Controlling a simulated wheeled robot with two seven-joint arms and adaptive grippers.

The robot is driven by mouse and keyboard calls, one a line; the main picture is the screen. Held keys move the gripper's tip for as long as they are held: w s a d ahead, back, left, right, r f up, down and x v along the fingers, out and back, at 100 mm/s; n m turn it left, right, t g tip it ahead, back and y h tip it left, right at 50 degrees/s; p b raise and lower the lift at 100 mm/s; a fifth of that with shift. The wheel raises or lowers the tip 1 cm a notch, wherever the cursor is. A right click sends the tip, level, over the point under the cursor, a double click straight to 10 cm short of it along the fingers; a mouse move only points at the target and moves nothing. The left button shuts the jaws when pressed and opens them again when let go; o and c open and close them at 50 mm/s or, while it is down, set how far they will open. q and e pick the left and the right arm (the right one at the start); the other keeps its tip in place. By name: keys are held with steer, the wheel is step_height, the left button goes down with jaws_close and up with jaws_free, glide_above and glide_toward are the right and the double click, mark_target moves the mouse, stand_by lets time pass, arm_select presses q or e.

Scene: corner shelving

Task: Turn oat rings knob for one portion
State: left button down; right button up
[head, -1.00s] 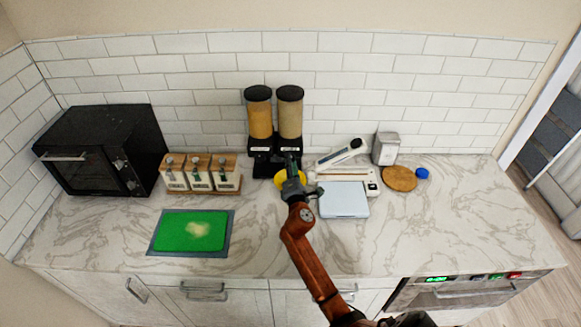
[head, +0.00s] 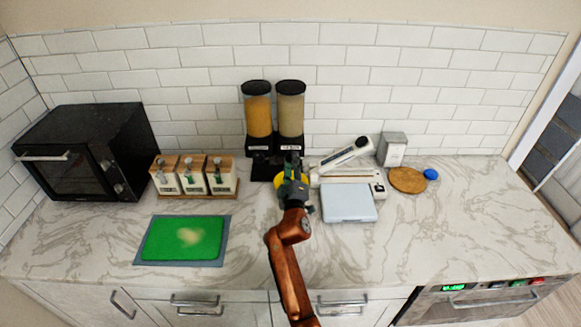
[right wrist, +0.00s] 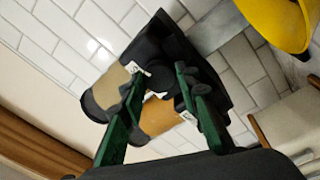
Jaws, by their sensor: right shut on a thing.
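A twin cereal dispenser stands against the tiled wall, with an orange-brown filled left hopper (head: 257,115) and a paler beige filled right hopper (head: 291,112). Both have black lids and small labels that I cannot read. My right gripper (head: 291,163) is at the front of the right-hand unit. In the right wrist view its green fingers (right wrist: 160,78) are shut on a black knob (right wrist: 167,72) on the dispenser's dark body. The knob's turn angle cannot be made out. A yellow bowl (head: 279,184) is below, partly hidden by the gripper. My left gripper is not in view.
Several labelled canisters (head: 193,177) and a black oven (head: 86,152) stand at left. A green board (head: 183,238) lies in front. A pale blue-grey flat box (head: 349,203) and a white device (head: 366,178) are close right of my arm.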

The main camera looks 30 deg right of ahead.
steer(key=shift+f+m+h+b, duration=0.15)
steer(key=shift+m+h+b, duration=0.15)
steer(key=shift+m+b, duration=1)
steer(key=shift+m+g+p, duration=0.3)
steer(key=shift+m+p, duration=0.05)
steer(key=shift+m, duration=0.15)
steer(key=o, duration=1.2)
steer(key=shift+c, duration=0.2)
step_height(320, 180, up, 10)
